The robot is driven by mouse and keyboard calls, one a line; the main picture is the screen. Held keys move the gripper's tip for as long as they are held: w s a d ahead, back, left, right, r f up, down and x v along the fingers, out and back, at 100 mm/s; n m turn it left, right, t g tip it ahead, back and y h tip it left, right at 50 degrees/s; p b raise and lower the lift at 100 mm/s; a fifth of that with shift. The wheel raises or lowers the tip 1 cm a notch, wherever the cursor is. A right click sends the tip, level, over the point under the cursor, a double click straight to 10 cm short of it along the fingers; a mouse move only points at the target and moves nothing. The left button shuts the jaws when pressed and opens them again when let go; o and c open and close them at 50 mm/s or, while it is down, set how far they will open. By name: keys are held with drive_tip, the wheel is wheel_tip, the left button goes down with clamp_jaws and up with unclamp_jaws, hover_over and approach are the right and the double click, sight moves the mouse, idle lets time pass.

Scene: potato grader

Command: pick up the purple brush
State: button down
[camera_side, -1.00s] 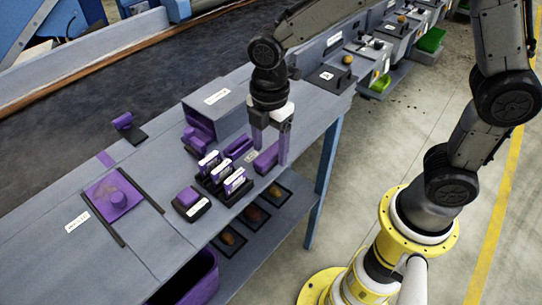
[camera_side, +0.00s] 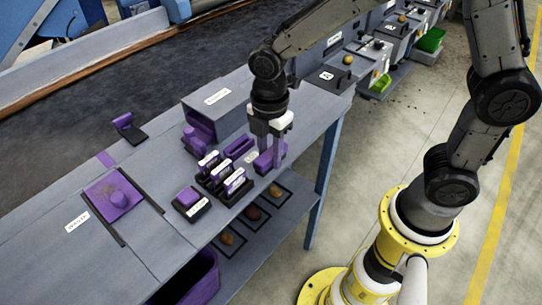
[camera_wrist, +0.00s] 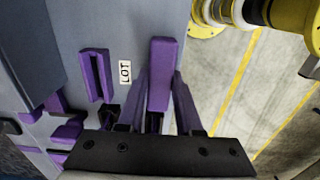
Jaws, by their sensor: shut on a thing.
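The purple brush (camera_side: 263,161) is a long block at the right front edge of the grey bench, close to the LOT label. In the wrist view the brush (camera_wrist: 162,72) lies lengthwise between my two fingers, with a dark part below its near end. My gripper (camera_side: 270,158) points down over the bench edge and is shut on the brush. In the wrist view its fingers (camera_wrist: 160,108) flank the brush on both sides. I cannot tell whether the brush still touches the bench.
A purple slotted block (camera_wrist: 97,75) lies left of the brush, beside the LOT label (camera_wrist: 125,72). A black rack (camera_side: 223,183) with several labelled purple pieces stands close left of my gripper. A grey box (camera_side: 217,103) stands behind. The bench's front edge drops to a lower shelf with potatoes.

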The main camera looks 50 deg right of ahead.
drive_tip(key=shift+r, duration=0.15)
drive_tip(key=shift+r, duration=0.55)
drive_tip(key=s+d+r, duration=0.5)
drive_tip(key=s+r, duration=0.6)
drive_tip(key=s, duration=0.2)
drive_tip(key=shift+r, duration=0.3)
drive_tip(key=c, duration=1.2)
unclamp_jaws()
clamp_jaws()
drive_tip(key=shift+d, duration=0.1)
